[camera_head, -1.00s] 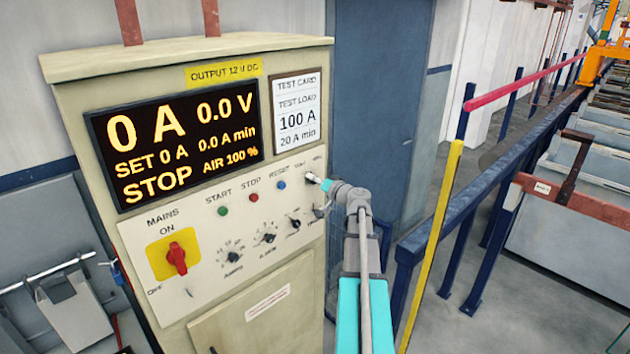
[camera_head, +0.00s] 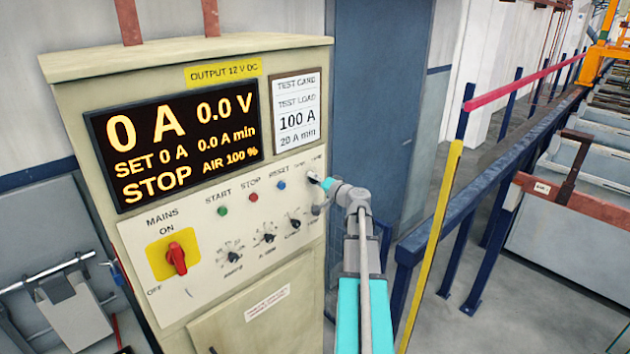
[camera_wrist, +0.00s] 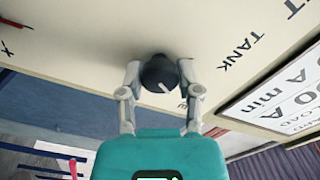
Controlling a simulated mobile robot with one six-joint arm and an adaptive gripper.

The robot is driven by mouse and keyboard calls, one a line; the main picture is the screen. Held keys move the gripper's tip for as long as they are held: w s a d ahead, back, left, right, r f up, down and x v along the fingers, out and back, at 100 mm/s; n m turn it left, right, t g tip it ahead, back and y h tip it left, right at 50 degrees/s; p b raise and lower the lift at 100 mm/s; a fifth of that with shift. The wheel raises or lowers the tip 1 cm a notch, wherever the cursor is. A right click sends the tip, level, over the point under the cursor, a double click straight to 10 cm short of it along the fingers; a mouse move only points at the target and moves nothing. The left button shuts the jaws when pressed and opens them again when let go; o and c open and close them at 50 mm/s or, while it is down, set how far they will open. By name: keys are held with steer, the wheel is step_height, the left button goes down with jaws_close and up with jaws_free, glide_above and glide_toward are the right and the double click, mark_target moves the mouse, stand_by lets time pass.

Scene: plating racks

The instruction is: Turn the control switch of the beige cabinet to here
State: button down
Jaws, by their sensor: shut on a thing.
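The beige cabinet (camera_head: 190,58) stands at left in the head view, its sloping control panel facing me. My gripper (camera_head: 317,194) is at the right end of that panel, and its fingers hide the control switch there. In the wrist view the switch is a round dark knob (camera_wrist: 158,74) with a white pointer line. My gripper (camera_wrist: 159,82) is shut on it, one finger on each side. The line slants toward the lower right, roughly toward a mostly hidden label ending in E. The TANK label (camera_wrist: 240,44) lies to the right of the knob.
The panel also carries a red mains switch (camera_head: 176,258) on a yellow plate, start, stop and reset buttons, and several small black knobs (camera_head: 268,238) left of my gripper. A blue rail (camera_head: 470,210) and yellow post (camera_head: 432,240) stand to the right.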

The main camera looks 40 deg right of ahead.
steer(key=shift+c, duration=1.5)
jaws_free()
steer(key=shift+w, duration=0.1)
steer(key=s, duration=1.2)
